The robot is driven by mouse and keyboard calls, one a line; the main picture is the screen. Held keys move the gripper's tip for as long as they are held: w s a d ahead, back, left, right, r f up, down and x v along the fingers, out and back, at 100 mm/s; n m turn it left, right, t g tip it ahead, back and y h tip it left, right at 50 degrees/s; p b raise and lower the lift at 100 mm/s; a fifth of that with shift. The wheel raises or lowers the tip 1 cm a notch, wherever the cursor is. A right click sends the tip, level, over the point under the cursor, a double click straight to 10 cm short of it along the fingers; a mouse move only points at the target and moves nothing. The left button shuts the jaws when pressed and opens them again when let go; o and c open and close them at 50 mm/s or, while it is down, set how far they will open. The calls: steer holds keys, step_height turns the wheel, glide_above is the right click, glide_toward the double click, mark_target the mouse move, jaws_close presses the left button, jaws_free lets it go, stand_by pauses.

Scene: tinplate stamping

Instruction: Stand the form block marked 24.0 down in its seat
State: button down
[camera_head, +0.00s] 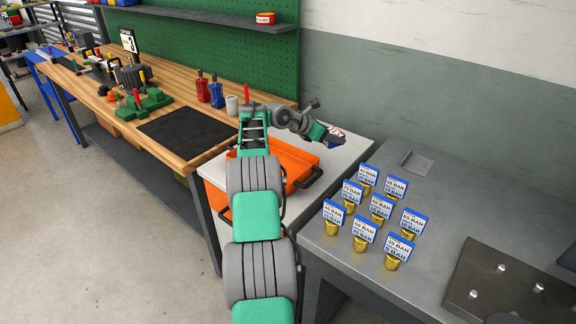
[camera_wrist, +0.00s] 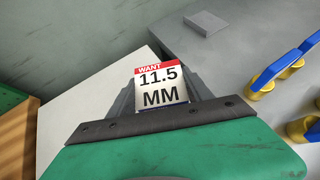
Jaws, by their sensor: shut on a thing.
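My gripper (camera_head: 332,138) is over the pale stand between the workbench and the grey table. In the wrist view its jaws (camera_wrist: 160,98) are shut on a white card with a red top edge, marked WANT 11.5 MM (camera_wrist: 160,88). The card's face is towards the wrist camera, between the two grey fingers. Its lower part is hidden by the gripper's front edge. I can read no block marked 24.0 in either view, and I cannot make out its seat.
An orange tray (camera_head: 293,160) with dark handles sits on the pale stand (camera_head: 352,150). Several brass fittings with blue-and-white BAR tags (camera_head: 363,234) stand on the grey table (camera_head: 460,190). A dark plate with studs (camera_head: 510,285) lies further right. The wooden bench (camera_head: 180,165) holds tools and a black mat (camera_head: 186,132).

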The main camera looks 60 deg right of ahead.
mark_target(329, 165)
step_height(329, 165, down, 9)
steer(key=shift+f+b, duration=0.2)
steer(key=shift+b, duration=0.15)
steer(key=shift+f, duration=0.1)
steer(key=shift+c, duration=2.2)
jaws_free()
